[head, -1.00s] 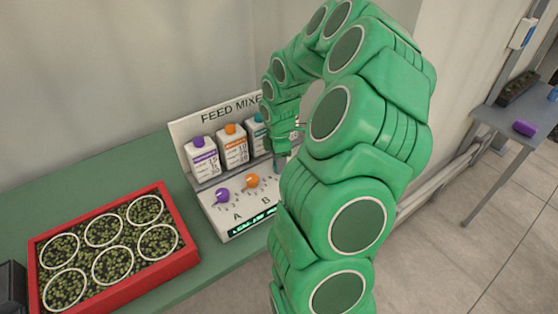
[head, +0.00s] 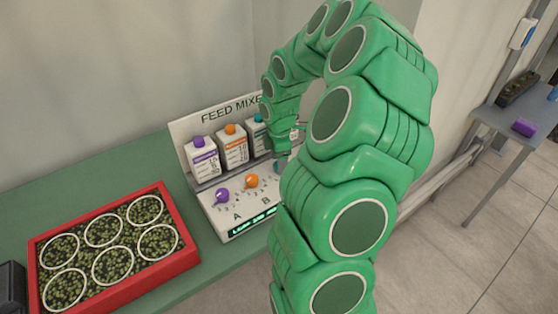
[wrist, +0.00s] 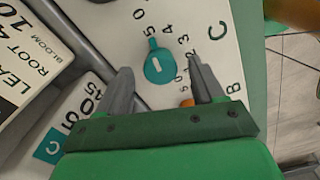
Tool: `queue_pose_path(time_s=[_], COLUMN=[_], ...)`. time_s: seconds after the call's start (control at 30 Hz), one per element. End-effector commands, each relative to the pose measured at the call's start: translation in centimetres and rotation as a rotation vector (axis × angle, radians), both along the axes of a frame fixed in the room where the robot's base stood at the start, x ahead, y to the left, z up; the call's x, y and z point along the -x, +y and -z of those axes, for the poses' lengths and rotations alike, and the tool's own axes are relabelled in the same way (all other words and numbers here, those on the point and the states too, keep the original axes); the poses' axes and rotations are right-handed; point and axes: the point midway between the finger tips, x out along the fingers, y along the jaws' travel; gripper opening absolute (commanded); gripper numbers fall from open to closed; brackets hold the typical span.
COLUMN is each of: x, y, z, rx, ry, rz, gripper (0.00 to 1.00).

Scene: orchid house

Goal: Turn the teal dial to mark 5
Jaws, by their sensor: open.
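The teal dial (wrist: 159,67) shows in the wrist view on the white panel under the letter C side of the scale. Its narrow pointer aims toward the top of the picture, near the digits 5 and 0; I cannot tell the exact mark. My gripper (wrist: 160,70) is open, its two grey fingertips on either side of the dial, with a visible gap to it. Whether the tips reach down around it is unclear. In the head view my arm hides most of the dial's area and the fingers.
The feed mixer panel (head: 215,208) also carries a purple dial (head: 222,196) and an orange dial (head: 251,181). Cartons (head: 204,158) stand behind them. A red tray (head: 190,253) of potted plants lies left on the green bench (head: 75,172).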

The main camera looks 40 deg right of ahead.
Motion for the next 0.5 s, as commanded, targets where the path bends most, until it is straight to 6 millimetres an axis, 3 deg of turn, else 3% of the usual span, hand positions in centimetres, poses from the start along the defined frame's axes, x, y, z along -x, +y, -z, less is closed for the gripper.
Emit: queue_pose_path(time_s=[0.5], x=[-0.1], y=[0.0], z=[-6.4], rx=[0.002], ry=[-0.002], rz=[-0.001], gripper=[0.67])
